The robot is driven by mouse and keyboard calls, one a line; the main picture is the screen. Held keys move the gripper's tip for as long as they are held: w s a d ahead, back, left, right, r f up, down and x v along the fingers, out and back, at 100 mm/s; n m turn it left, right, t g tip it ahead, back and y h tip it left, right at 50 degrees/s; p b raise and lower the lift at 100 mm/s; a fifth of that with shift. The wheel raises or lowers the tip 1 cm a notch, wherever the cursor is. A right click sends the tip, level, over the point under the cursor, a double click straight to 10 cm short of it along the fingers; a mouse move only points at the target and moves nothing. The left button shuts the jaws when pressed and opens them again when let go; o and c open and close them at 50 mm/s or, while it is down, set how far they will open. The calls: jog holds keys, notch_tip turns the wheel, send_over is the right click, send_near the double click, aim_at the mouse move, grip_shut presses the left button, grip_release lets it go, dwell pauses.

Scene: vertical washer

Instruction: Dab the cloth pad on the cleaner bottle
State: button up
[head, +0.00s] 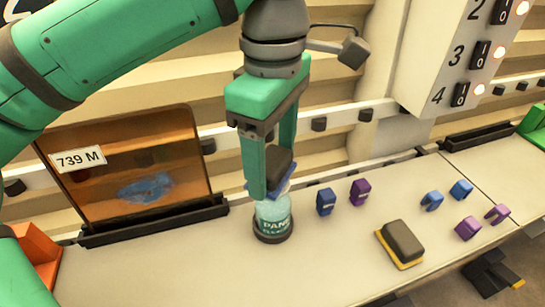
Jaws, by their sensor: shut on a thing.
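My gripper (268,176) points down and is shut on a cloth pad (280,161), a dark block with a blue underside. The cleaner bottle (273,217) stands upright on the counter directly below, a pale teal container with a dark base and a partly readable "PANE" label. The blue underside is right at the bottle's top, and the pad and a finger hide that top. I cannot tell whether they touch. A second pad (404,241), dark with a yellow underside, lies on the counter to the right.
A tinted pane (125,165) with a blue smear and a "739 M" tag stands in a dark holder at left. Several small blue and purple clips (360,191) sit right of the bottle. A numbered switch panel (460,60) is at upper right. The counter's front middle (310,270) is clear.

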aim_at(272, 158)
jog(key=shift+f, duration=1.05)
dwell(1.0)
dwell(0.5)
jog(key=shift+r, duration=3.5)
jog(key=shift+w, duration=0.1)
